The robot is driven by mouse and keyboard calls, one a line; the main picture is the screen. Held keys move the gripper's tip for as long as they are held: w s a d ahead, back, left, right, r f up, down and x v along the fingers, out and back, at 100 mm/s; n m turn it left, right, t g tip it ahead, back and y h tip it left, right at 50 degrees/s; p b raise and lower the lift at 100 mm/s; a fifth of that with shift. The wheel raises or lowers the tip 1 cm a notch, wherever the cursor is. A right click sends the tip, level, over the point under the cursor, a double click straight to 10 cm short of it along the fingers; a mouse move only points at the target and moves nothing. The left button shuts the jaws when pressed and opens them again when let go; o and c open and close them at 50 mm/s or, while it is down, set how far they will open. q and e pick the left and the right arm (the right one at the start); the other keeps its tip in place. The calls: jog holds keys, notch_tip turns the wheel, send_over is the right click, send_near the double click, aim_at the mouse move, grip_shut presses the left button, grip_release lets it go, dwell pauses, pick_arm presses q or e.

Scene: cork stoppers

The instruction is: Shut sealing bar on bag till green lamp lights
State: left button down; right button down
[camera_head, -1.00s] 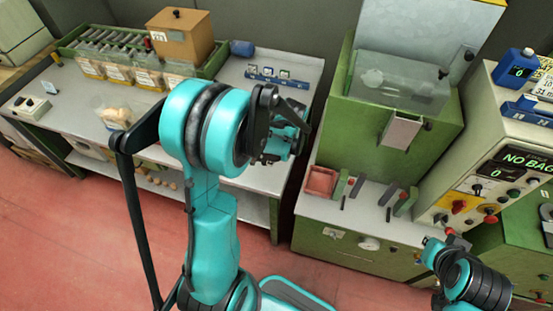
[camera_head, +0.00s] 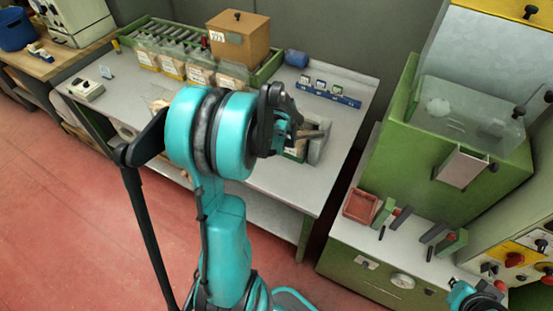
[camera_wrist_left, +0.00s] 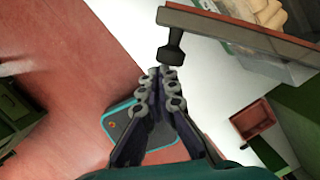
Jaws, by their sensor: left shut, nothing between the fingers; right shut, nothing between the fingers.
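The sealing bar (camera_wrist_left: 245,32) is a brown bar with a black knob handle (camera_wrist_left: 172,42). It crosses the top right of the left wrist view, over a clear bag (camera_wrist_left: 270,66) with tan corks (camera_wrist_left: 262,10) behind it. Whether the bar presses on the bag cannot be told. My left gripper (camera_wrist_left: 160,74) is shut and empty, its tips just below the knob in the picture and apart from it. In the head view, its wrist hides most of it and the sealer. My right gripper (camera_head: 458,287) is shut and empty at the bottom right edge. No lit green lamp shows.
A grey bench (camera_head: 130,78) holds filled bags (camera_head: 172,66), a brown box (camera_head: 240,38) and a blue rack (camera_head: 330,95). A green machine (camera_head: 400,150) with a red tray (camera_head: 360,205) stands to the right. Red floor lies open at left.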

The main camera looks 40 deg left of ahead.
pick_arm(q)
jog(key=w+a, duration=0.9)
jog(key=a, duration=0.2)
jog(key=shift+w+b, duration=0.2)
jog(key=shift+b, duration=0.25)
